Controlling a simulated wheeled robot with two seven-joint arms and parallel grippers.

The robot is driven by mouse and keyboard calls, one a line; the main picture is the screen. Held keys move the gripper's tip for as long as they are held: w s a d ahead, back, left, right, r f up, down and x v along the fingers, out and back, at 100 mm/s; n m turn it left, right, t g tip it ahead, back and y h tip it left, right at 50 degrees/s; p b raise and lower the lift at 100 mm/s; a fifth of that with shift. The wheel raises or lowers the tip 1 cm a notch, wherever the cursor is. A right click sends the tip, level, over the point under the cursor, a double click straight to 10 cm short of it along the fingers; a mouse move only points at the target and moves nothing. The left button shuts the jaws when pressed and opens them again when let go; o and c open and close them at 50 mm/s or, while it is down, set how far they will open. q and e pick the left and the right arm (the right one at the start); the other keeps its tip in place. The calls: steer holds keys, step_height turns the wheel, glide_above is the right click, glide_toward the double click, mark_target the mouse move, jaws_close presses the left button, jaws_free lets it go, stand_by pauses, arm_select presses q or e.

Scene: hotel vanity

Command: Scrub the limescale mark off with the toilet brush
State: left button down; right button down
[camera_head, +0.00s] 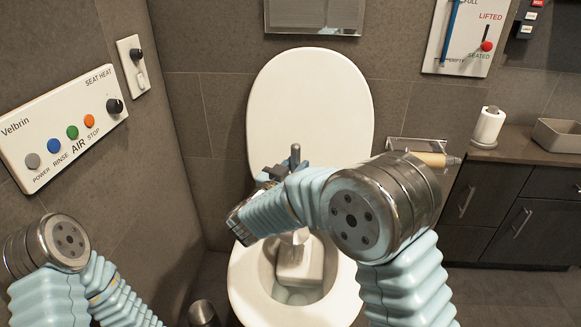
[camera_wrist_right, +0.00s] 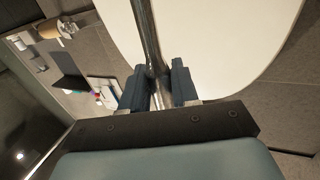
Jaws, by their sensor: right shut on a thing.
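The toilet (camera_head: 243,285) stands in the middle with its white lid (camera_head: 308,95) raised. My right gripper (camera_head: 275,175) is above the bowl and shut on the metal handle of the toilet brush. The handle's top (camera_head: 295,155) sticks up past the fingers. In the right wrist view the rod (camera_wrist_right: 148,35) runs between the two dark fingers (camera_wrist_right: 158,88). The pale brush head (camera_head: 300,265) hangs down inside the bowl; whether it touches the bowl wall I cannot tell. I cannot make out a limescale mark. My left arm shows at the lower left, but its gripper is out of view.
A metal cylinder (camera_head: 203,313) stands on the floor left of the toilet. A control panel (camera_head: 65,130) is on the left wall. A toilet roll holder (camera_head: 425,158) is right of the lid. A dark vanity (camera_head: 510,210) with a paper roll (camera_head: 488,127) stands at right.

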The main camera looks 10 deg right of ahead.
steer(key=d, duration=0.1)
steer(key=s+d, duration=0.1)
steer(key=d, duration=0.3)
steer(key=shift+s+d, duration=0.25)
steer(key=shift+s, duration=0.05)
stand_by(0.7)
steer(key=shift+r, duration=0.15)
steer(key=shift+r+p, duration=2.2)
steer(key=shift+r, duration=0.3)
step_height(320, 180, up, 8)
steer(key=p, duration=0.4)
